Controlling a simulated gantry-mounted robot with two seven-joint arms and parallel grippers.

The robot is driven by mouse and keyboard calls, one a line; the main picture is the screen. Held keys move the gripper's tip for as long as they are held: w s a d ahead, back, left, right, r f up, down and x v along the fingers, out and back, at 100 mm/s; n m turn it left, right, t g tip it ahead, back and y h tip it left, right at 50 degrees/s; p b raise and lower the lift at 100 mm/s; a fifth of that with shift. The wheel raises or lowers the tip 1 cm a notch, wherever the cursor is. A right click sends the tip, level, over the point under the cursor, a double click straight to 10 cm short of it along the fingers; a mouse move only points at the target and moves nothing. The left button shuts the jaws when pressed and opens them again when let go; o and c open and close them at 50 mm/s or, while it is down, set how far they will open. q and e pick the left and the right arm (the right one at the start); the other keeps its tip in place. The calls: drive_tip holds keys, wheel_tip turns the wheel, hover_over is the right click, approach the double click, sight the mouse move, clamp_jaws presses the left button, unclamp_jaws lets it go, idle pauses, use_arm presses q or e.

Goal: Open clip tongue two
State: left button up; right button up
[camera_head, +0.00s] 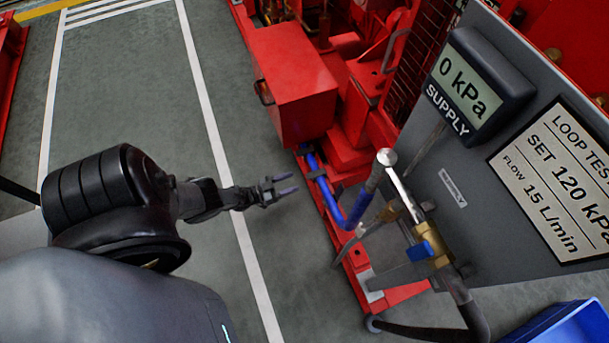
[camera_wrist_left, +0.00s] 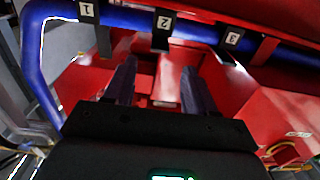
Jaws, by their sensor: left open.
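The blue pipe (camera_head: 327,196) runs along the red base in the head view. It also crosses the top of the left wrist view (camera_wrist_left: 130,17), where it carries labelled clips. Clip two (camera_wrist_left: 163,22) is at the top middle, with its dark tongue (camera_wrist_left: 160,42) hanging below the label. Clip one (camera_wrist_left: 87,10) is to its left and clip three (camera_wrist_left: 233,38) to its right.
A red box (camera_head: 294,95) stands above the pipe. A grey panel with a supply gauge (camera_head: 476,85) reading 0 kPa is at right. A brass valve (camera_head: 432,243) and hoses sit beside the pipe's lower end. Floor (camera_head: 275,240) around my gripper is clear.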

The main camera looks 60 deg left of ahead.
sight(316, 174)
use_arm(q)
drive_tip(key=w, duration=0.6)
drive_tip(key=shift+w+d+b, duration=0.3)
drive_tip(key=shift+d+b, duration=0.05)
drive_tip(key=shift+b, duration=0.1)
clamp_jaws()
